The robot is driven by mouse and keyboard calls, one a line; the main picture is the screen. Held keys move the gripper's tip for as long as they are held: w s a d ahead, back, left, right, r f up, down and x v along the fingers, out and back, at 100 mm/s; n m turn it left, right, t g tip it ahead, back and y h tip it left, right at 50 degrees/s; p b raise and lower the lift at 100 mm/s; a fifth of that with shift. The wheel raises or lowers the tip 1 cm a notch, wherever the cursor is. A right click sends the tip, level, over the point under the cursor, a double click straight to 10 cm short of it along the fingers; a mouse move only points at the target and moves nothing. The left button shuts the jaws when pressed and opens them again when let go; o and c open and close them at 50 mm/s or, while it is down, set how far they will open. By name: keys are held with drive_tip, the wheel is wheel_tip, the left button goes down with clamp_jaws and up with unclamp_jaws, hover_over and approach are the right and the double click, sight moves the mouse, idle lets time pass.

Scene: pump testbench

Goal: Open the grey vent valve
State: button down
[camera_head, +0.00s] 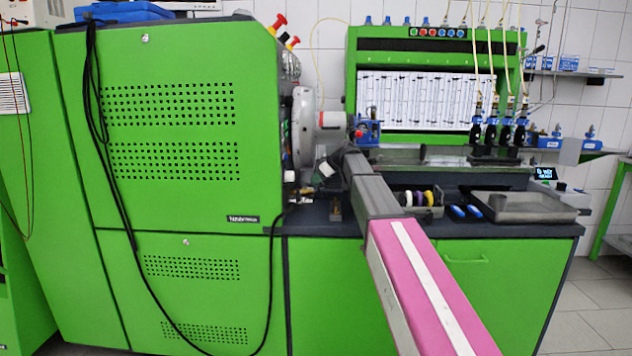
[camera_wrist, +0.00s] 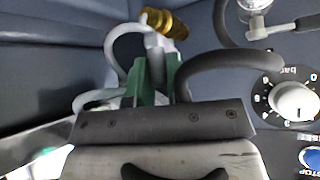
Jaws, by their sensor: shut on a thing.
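In the wrist view my gripper (camera_wrist: 157,78) has green fingers closed on a narrow grey piece (camera_wrist: 155,60), which looks like the handle of the grey vent valve. A brass fitting (camera_wrist: 165,23) sits just beyond the fingertips. The fingers hide part of the valve, so its exact turn cannot be told. In the head view my arm reaches to the bench's left end, beside the green machine cabinet (camera_head: 195,120). The gripper and the valve are too small and covered there to make out.
In the wrist view a dark hose (camera_wrist: 228,60) curves close on the right, near a round bar dial (camera_wrist: 294,98) and a blue stop button (camera_wrist: 310,157). In the head view a metal tray (camera_head: 525,207) and coloured rings (camera_head: 418,199) stand on the worktop.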

drive_tip(key=shift+w+d+n+g, duration=0.15)
drive_tip(key=shift+w+n+g, duration=0.3)
drive_tip(key=shift+n, duration=0.25)
drive_tip(key=c, duration=1.1)
unclamp_jaws()
